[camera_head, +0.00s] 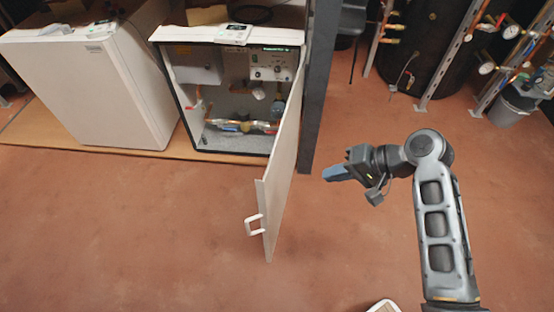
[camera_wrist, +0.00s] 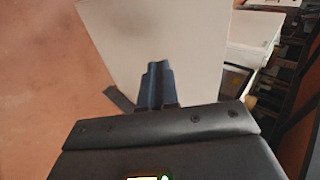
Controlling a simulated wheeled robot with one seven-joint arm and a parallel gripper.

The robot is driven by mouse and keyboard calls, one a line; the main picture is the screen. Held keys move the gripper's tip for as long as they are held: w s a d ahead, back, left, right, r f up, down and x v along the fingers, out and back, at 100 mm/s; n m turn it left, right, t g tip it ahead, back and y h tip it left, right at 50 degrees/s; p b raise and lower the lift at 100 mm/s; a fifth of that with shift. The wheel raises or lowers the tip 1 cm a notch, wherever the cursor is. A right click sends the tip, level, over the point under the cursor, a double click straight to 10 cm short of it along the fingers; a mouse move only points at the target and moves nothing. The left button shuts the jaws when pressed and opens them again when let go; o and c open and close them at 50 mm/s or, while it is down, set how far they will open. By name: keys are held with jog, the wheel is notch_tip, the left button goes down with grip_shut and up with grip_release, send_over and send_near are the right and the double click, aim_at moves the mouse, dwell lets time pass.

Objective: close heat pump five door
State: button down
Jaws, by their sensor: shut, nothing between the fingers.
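An open heat pump cabinet (camera_head: 230,85) stands at the upper middle of the head view, with pipes and a control panel inside. Its white door (camera_head: 284,165) is swung wide open towards the front. A white handle (camera_head: 254,225) sits on the door's left face near its free edge. My gripper (camera_head: 335,173) is to the right of the door, apart from it, with blue fingers pointing left at the door's back. In the wrist view, my gripper (camera_wrist: 157,85) is shut and empty, with a pale panel (camera_wrist: 165,45), seemingly the door, ahead of it.
A second, closed white cabinet (camera_head: 88,85) stands to the left. A dark post (camera_head: 316,85) rises just right of the open cabinet. Tanks and pipes (camera_head: 430,45) stand at the back right. The red-brown floor (camera_head: 130,225) in front is clear.

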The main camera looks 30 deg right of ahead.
jog(key=w+r, duration=0.2)
send_near(274, 172)
jog(key=x, duration=0.4)
jog(key=shift+w+a+f+y, duration=0.4)
jog(key=shift+w+a, duration=0.05)
